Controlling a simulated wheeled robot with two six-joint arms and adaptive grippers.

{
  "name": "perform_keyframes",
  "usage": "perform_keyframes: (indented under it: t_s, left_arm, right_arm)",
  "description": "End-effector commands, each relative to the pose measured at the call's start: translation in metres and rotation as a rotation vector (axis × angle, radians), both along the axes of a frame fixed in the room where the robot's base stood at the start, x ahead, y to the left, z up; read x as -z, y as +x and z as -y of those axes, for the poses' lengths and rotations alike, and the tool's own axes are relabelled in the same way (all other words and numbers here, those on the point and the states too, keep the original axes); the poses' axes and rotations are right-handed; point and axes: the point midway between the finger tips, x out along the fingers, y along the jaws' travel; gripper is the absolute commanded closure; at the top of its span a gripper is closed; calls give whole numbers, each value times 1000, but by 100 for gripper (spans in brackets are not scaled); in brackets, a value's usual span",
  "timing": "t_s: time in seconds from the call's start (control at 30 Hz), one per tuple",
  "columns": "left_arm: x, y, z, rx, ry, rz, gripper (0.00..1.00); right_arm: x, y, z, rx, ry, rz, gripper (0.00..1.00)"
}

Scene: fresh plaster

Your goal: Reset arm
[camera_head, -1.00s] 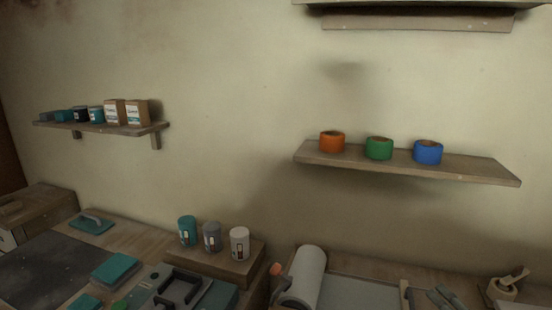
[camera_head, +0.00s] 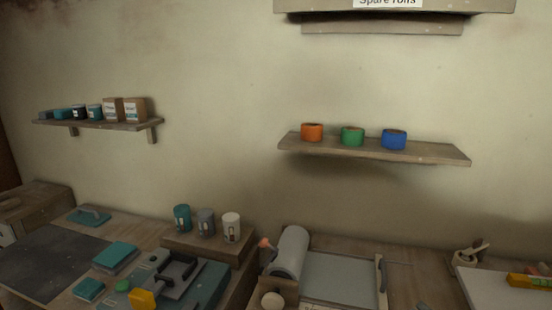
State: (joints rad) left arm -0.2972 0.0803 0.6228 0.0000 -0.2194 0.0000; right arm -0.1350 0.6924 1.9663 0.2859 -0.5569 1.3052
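Neither of my grippers shows in the head view, and no part of my arms can be made out. Whether they are open or holding anything is hidden. The view takes in a plastered wall with shelves and the worktops below it.
Orange (camera_head: 312,132), green (camera_head: 352,136) and blue (camera_head: 394,139) rolls sit on the right shelf (camera_head: 430,155). Small boxes and jars line the left shelf (camera_head: 140,125). Three canisters (camera_head: 206,222) stand on a wooden box. A large roll (camera_head: 291,252) lies on the lower bench. A yellow item (camera_head: 527,281) lies far right.

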Motion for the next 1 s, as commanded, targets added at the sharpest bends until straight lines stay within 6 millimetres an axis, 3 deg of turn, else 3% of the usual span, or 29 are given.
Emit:
perform_keyframes:
  t_s: [0.17,0.37,0.6,0.87,0.9,1.0]
  left_arm:
    - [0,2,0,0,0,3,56]
    - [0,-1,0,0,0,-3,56]
    - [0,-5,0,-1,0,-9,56]
    - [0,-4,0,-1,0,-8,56]
    - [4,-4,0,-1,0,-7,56]
    - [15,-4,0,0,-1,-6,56]
  right_arm:
    - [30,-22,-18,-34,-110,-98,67]
    - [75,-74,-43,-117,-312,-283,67]
    - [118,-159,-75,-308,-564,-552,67]
    - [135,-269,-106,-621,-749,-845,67]
    - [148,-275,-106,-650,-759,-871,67]
    - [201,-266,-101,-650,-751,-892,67]
